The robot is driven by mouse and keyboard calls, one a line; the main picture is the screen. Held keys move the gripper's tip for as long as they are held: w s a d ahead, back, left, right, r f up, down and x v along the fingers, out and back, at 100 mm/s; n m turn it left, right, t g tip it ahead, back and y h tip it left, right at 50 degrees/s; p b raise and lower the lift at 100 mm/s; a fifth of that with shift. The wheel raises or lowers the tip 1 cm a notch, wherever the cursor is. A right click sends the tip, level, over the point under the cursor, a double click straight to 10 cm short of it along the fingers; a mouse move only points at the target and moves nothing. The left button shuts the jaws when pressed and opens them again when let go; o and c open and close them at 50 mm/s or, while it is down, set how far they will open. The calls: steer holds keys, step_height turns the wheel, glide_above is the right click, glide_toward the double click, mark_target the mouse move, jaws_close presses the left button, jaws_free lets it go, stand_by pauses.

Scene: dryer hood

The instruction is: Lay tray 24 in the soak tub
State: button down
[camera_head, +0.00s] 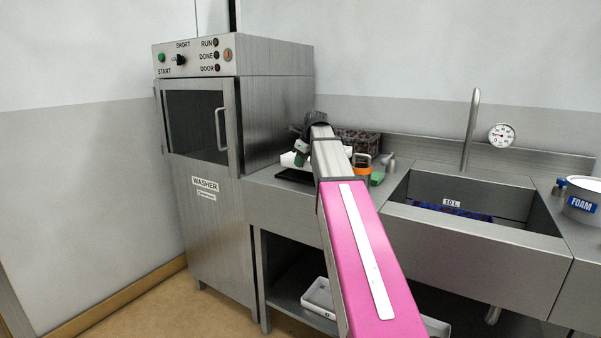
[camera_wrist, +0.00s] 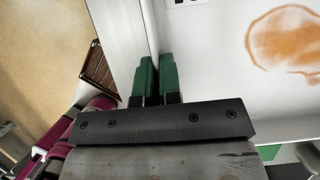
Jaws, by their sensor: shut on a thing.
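My gripper (camera_wrist: 156,75) is shut on the upright rim of a white tray (camera_wrist: 215,75), with one green finger on each side of the wall. The tray's inside shows a large orange-brown stain (camera_wrist: 287,40); no number on it can be read. In the head view my gripper (camera_head: 301,157) is over the counter left of the sink, and part of the white tray (camera_head: 289,159) shows beside it. My arm hides much of that area. The soak tub appears to be the steel basin (camera_head: 519,208) marked 10 L, with something blue inside.
A steel washer (camera_head: 217,220) stands left of the counter. A brown rack (camera_head: 360,140) and an orange-and-black item (camera_head: 361,162) are behind my arm. A tap (camera_head: 470,130) rises behind the basin; a FOAM tub (camera_head: 583,203) stands right. A white tray (camera_head: 318,297) is on the lower shelf.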

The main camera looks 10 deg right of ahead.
step_height(320, 180, down, 4)
steer(key=shift+f, duration=0.1)
stand_by(0.4)
steer(key=c, duration=1.3)
jaws_free()
